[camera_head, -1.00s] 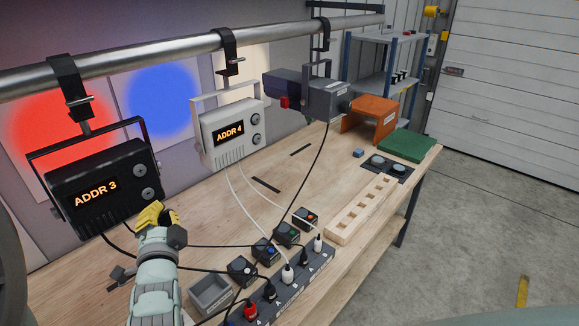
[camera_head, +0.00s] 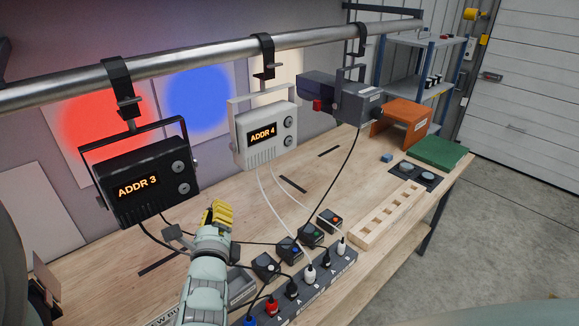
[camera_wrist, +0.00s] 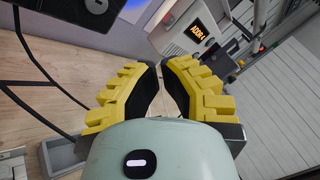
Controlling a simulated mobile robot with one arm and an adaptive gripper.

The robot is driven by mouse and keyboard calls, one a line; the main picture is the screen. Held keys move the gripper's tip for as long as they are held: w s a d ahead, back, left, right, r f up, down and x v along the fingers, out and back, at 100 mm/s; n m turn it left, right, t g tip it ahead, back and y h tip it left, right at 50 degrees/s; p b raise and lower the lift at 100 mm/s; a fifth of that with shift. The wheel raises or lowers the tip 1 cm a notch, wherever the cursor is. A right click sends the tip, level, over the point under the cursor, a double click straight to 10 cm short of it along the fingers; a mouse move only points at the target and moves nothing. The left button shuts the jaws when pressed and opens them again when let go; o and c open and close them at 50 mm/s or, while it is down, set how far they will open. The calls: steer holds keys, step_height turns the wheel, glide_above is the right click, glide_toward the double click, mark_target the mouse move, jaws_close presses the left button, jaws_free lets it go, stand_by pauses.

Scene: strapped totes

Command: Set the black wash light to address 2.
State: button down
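The black wash light (camera_head: 143,182) hangs from the rail at the left in the head view; its amber display reads ADDR 3. It has two round grey knobs on its right side, the upper (camera_head: 179,167) and the lower (camera_head: 184,188). In the wrist view part of the black light (camera_wrist: 80,14) with one knob (camera_wrist: 97,5) shows at the top left. My gripper (camera_head: 218,212) is right of and below that light, apart from it. In the wrist view its yellow fingers (camera_wrist: 160,66) have a narrow empty gap between the tips.
A white light (camera_head: 265,134) reading ADDR 4 and a dark grey light (camera_head: 355,103) hang further right. Black and white cables run down to a power strip (camera_head: 318,286) and small boxes. A wooden block with holes (camera_head: 372,233) and an orange stand (camera_head: 402,122) are on the bench.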

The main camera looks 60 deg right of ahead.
mark_target(195, 189)
steer(key=shift+d, duration=0.1)
steer(key=w, duration=0.2)
steer(key=w+d, duration=0.1)
steer(key=w, duration=0.2)
steer(key=w+d, duration=0.1)
steer(key=w, duration=0.2)
steer(key=shift+w, duration=0.25)
steer(key=shift+w, duration=0.25)
stand_by(1.3)
steer(key=shift+w, duration=0.15)
steer(key=shift+w+d+b, duration=0.15)
steer(key=shift+w+b, duration=0.2)
steer(key=shift+b, duration=0.05)
stand_by(0.6)
stand_by(0.3)
steer(key=shift+s, duration=0.8)
